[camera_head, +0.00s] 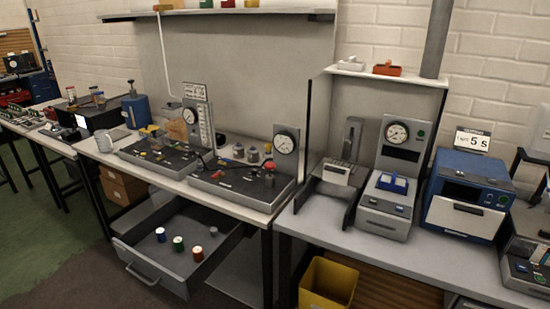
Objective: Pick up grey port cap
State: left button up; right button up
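An open drawer (140,262) below the middle bench holds several small items. A small grey piece (213,231) lies near its right side and may be the grey port cap, but it is too small to be sure. Beside it stand a blue-and-white cylinder (160,234), a green one (178,243) and an orange-brown one (198,253). Small grey round pieces (253,155) also stand on the bench behind the right dark panel. Neither of my grippers shows in this view.
The middle bench carries two dark panels (165,155) with gauges. The right bench (345,229) bears a gauge press (390,190) and a blue machine (465,195) with a "5 s" sign (472,141). A yellow bin (327,284) stands below. The green floor at left is clear.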

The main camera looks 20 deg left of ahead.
aim_at(214, 230)
jog(key=i+j, duration=0.25)
jog(key=j, duration=0.2)
jog(key=i+j+u, duration=0.1)
jog(key=i+j, duration=0.15)
jog(key=j, duration=0.2)
jog(key=i+j+u, duration=0.1)
jog(key=i+j, duration=0.15)
jog(key=j, duration=0.2)
jog(key=i+j, duration=0.25)
jog(key=j, duration=0.15)
